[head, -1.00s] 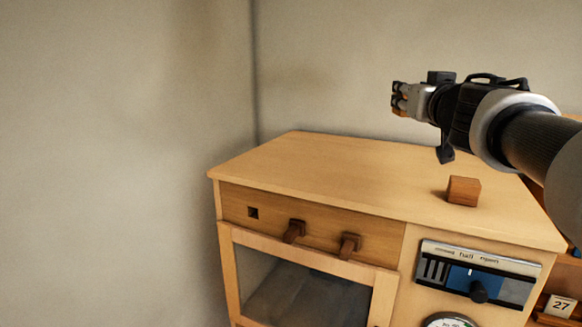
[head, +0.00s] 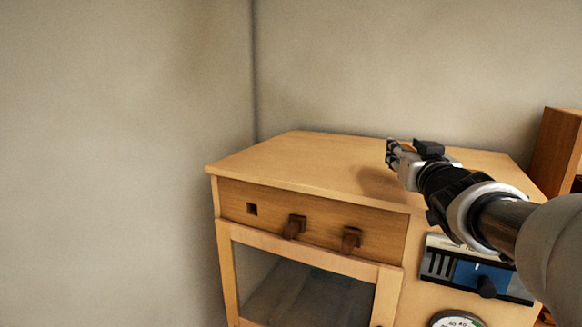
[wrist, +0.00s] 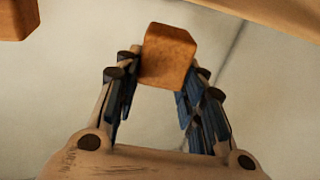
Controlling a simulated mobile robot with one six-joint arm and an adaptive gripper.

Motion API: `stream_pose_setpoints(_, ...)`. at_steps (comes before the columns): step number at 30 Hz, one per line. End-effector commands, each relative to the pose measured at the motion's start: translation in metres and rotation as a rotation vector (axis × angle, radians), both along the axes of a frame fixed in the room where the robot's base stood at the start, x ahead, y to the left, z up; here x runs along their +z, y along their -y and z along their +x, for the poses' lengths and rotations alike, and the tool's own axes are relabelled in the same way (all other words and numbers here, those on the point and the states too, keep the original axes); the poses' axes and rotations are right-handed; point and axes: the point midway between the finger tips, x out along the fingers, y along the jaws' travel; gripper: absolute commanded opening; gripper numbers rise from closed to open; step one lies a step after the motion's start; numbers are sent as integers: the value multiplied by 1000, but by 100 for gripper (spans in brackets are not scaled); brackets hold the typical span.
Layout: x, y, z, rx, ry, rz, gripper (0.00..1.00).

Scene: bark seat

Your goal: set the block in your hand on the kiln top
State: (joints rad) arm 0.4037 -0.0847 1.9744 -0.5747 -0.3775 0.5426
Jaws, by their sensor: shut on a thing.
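My gripper (head: 390,154) is shut on an orange-brown block, mostly hidden by the fingers in the head view. The wrist view shows the block (wrist: 168,55) between both finger pads, its far end past the fingertips. The kiln (head: 300,165) has a flat pale wooden top. My gripper is over the right half of this top, with a shadow on the wood below it. I see no contact between the held block and the top; the exact gap is hard to tell.
A brown wooden piece (wrist: 15,18) shows at the wrist view's upper left corner. The kiln top's left and middle are clear. The front has two brown knobs (head: 296,226) and a blue control panel (head: 480,272). A brown wooden shelf (head: 560,150) stands at the right.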

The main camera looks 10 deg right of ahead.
Motion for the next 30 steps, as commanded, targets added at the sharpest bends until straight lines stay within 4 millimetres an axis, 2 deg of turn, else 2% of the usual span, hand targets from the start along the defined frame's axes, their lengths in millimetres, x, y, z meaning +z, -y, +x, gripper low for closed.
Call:
stream_pose_setpoints(1, -12, 0, 0, 0, -4, 2, 8)
stream_pose_setpoints(6, -33, 0, 0, 0, -3, 2, 8)
stream_pose_setpoints(17, -36, 0, 0, 0, -1, 0, 8)
stream_pose_setpoints(18, -36, 0, 0, 0, -2, 0, 39)
stream_pose_setpoints(26, -35, 0, 0, 0, -2, 0, 56)
stream_pose_setpoints(30, -35, 0, 0, 0, -2, 0, 57)
